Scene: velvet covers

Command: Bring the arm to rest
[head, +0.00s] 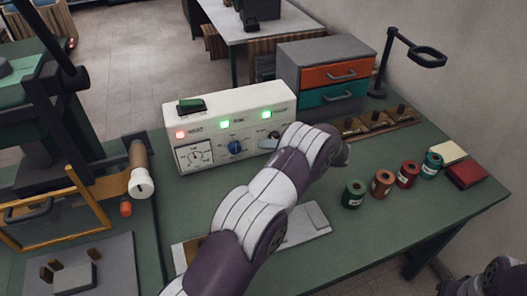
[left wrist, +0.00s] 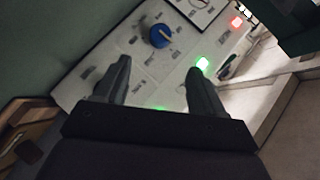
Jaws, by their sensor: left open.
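My left arm reaches up from the bottom of the head view and bends over the green workbench (head: 400,222). My left gripper (left wrist: 158,66) is open and empty in the left wrist view, its two dark fingers pointing at the white control box (head: 185,124). The arm mostly hides this gripper in the head view. The box's blue knob (left wrist: 161,36) lies just beyond the fingertips, and a lit green lamp (left wrist: 202,63) shows beside one finger. Whether the fingers touch the box cannot be told. My right gripper is not seen; only part of that arm shows at the bottom right.
Several spools, one of them red (head: 407,175), stand right of the arm. A drawer cabinet (head: 324,72) and a black stand (head: 388,62) are behind. A wooden frame (head: 48,239) and dark press are at left. The bench's front right is clear.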

